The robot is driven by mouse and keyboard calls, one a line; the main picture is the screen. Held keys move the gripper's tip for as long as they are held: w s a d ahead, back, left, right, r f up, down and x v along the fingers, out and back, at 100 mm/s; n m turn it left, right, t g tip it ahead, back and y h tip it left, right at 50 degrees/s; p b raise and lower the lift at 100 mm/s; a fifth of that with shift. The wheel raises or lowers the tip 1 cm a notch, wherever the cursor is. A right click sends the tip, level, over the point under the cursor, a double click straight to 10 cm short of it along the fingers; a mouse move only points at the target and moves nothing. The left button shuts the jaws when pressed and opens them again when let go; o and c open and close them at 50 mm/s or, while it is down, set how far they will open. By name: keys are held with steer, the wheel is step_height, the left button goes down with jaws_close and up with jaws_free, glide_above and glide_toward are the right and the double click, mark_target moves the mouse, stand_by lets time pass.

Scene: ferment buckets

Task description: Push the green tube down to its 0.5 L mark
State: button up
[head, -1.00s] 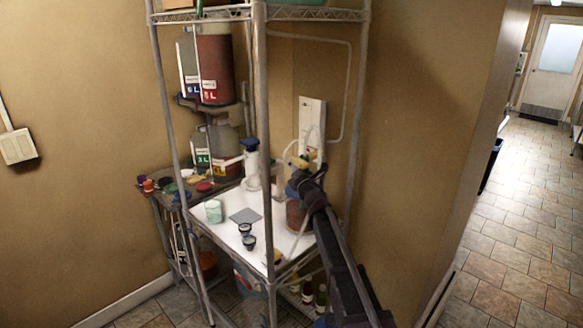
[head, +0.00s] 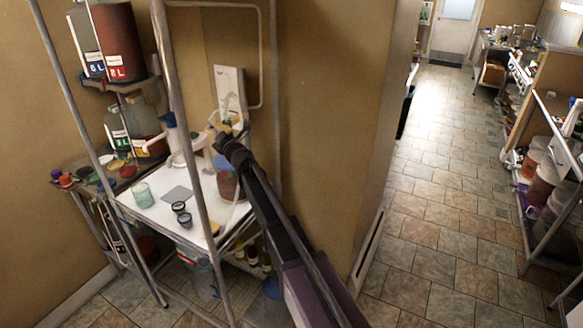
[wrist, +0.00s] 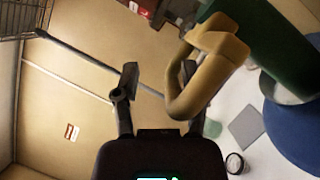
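A thick dark green tube (wrist: 262,42) fills the upper right of the wrist view. A yellow hooked piece (wrist: 208,68) lies in front of it, beside my right finger. My gripper (wrist: 158,78) has its two fingers apart with no object visible between them. In the head view my gripper (head: 226,134) is above a clear container with reddish contents (head: 226,183) on the white worktop. I cannot tell whether a finger touches the yellow piece.
A rack post (head: 182,120) stands left of my arm. A white wall panel (head: 229,92) is behind the gripper. Two small dark-rimmed cups (head: 181,212), a pale green cup (head: 142,195) and a grey square (head: 177,194) are on the worktop. Labelled buckets (head: 116,42) stand on shelves left.

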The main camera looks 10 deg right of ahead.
steer(key=shift+r+p, duration=6.25)
steer(key=shift+r, duration=0.3)
steer(key=b+v, duration=0.3)
steer(key=v, duration=1.1)
steer(key=s+d+f+m+g+h+b, duration=0.1)
steer(key=d+f+m+h+b, duration=0.3)
steer(key=d+f+m, duration=0.5)
steer(key=s+d+f+m+g+h+b, duration=0.2)
steer(key=d+f+m+h+b, duration=0.3)
steer(key=d+f+m+h, duration=0.3)
steer(key=shift+s+d+f+m+g+h+b, duration=0.35)
steer(key=shift+s+f+m+h, duration=0.3)
steer(key=shift+f, duration=0.75)
steer(key=w+a+r+n+t+y+p, duration=0.2)
steer(key=a+r+n+y+p, duration=0.2)
steer(key=a+r+n+y, duration=0.2)
steer(key=w+a+r+n+t+y+p, duration=0.1)
steer(key=w+a+r+n+y+p, duration=0.1)
steer(key=a+r+n+y+p, duration=0.2)
steer(key=a+r+n+y, duration=0.3)
steer(key=a+r+n, duration=0.4)
steer(key=r+n, duration=0.1)
steer(key=shift+a+r+t, duration=0.3)
steer(key=shift+t, duration=0.05)
